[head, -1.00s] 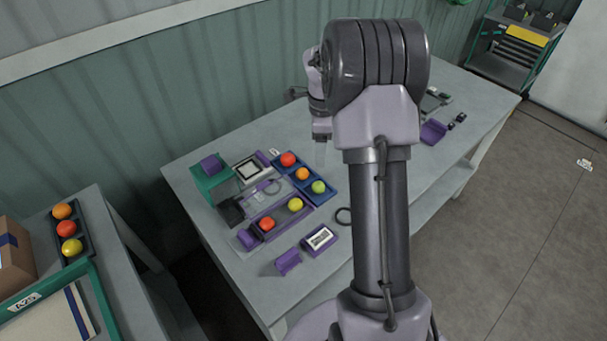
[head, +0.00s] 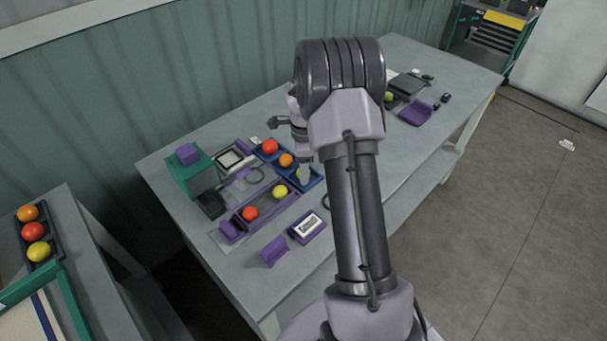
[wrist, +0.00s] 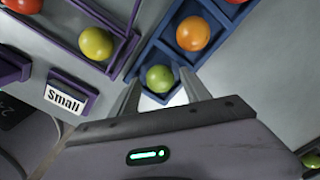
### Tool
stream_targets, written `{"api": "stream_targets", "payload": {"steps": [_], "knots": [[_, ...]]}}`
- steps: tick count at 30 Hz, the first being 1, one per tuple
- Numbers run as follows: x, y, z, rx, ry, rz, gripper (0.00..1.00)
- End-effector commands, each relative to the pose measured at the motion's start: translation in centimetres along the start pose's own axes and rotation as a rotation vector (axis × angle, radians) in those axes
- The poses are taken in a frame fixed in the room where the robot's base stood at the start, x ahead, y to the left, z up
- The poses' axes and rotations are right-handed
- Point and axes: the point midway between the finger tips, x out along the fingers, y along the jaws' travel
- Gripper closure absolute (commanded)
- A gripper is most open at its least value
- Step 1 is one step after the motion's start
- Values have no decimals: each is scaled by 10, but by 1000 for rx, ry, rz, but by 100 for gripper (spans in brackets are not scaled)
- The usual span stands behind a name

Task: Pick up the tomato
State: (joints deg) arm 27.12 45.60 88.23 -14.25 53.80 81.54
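A yellow-green tomato (wrist: 160,78) sits in the end compartment of a blue tray (wrist: 150,55). My gripper (wrist: 162,92) is open, with one finger on each side of this tomato in the wrist view. I cannot tell whether the fingers touch it. In the head view my gripper (head: 304,178) is over the near end of the blue tray and largely covers that tomato. An orange tomato (head: 286,160) and a red tomato (head: 270,147) lie in the tray's other compartments.
A purple-edged sorting station with a red tomato (head: 250,214) and a yellow tomato (head: 280,192) stands left of the blue tray. A label box (head: 307,227) is in front. Another tray (head: 37,252) with several tomatoes is on the left table. Tools lie at the table's far right.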

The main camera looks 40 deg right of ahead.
Motion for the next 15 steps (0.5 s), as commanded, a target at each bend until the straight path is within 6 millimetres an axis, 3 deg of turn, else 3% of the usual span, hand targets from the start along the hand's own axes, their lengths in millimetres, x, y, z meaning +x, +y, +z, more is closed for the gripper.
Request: {"api": "stream_targets", "payload": {"steps": [1,5,15], "knots": [[0,0,0,0,0,0,57],[0,0,0,0,0,0,80],[-4,0,0,0,0,0,80]]}}
